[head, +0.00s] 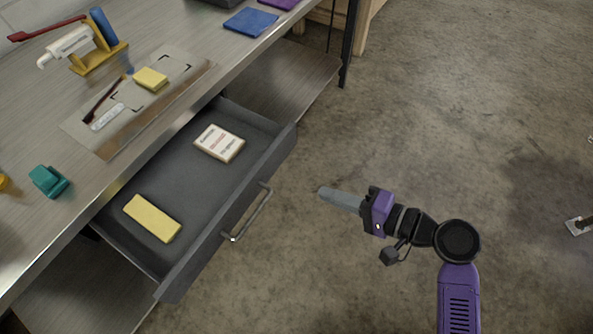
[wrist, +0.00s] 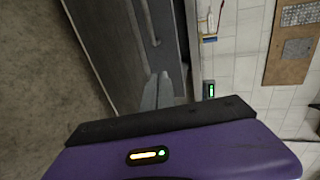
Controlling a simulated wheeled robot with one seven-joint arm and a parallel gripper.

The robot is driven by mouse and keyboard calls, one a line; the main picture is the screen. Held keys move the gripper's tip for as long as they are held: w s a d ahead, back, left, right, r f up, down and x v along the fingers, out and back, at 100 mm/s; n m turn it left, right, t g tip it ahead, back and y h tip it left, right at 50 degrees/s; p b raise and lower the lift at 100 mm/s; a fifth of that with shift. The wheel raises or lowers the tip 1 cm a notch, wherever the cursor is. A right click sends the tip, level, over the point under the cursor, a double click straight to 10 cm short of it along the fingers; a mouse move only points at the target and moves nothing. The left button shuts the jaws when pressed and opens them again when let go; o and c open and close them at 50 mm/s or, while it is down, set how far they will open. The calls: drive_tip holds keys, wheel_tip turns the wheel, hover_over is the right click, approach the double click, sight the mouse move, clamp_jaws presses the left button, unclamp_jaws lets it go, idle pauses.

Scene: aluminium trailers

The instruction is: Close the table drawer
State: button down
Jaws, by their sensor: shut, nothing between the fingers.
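The table drawer (head: 172,190) is dark grey and stands pulled well out from under the table (head: 130,182). A yellow block (head: 152,218) and a white box with printed text (head: 219,143) lie inside it. Its metal bar handle (head: 247,212) is on the front panel. My gripper (head: 322,193) is shut and empty, to the right of the drawer front and apart from the handle in the head view. In the wrist view, my gripper's fingertips (wrist: 157,88) show before the drawer front (wrist: 118,45), with the handle (wrist: 147,20) above them.
On the tabletop are a grey board with a yellow sponge (head: 150,79), a teal object (head: 48,181), a yellow stand (head: 98,58) and a blue pad (head: 250,21). A lower shelf (head: 285,85) runs under the table. The concrete floor (head: 430,120) to the right is mostly clear.

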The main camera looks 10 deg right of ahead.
sight(204, 141)
drive_tip(key=x, duration=0.4)
drive_tip(key=p+x, duration=0.1)
drive_tip(key=x, duration=0.8)
drive_tip(key=shift+w+a+r, duration=0.15)
drive_tip(key=shift+a+r, duration=0.1)
drive_tip(key=shift+a, duration=0.3)
drive_tip(key=shift+a, duration=0.1)
drive_tip(key=w+a+b, duration=0.2)
drive_tip(key=w+a, duration=0.2)
drive_tip(key=a, duration=0.2)
drive_tip(key=w+a+b, duration=0.1)
drive_tip(key=w+a, duration=0.4)
drive_tip(key=w+a+b, duration=0.2)
drive_tip(key=w+a, duration=0.3)
drive_tip(key=a, duration=0.1)
drive_tip(key=shift+a+b, duration=0.3)
drive_tip(key=shift+b, duration=0.05)
drive_tip(key=shift+w+a, duration=0.15)
drive_tip(key=shift+a, duration=0.15)
drive_tip(key=shift+w+a+r, duration=0.1)
drive_tip(key=shift+r, duration=0.05)
drive_tip(key=shift+a+r, duration=0.1)
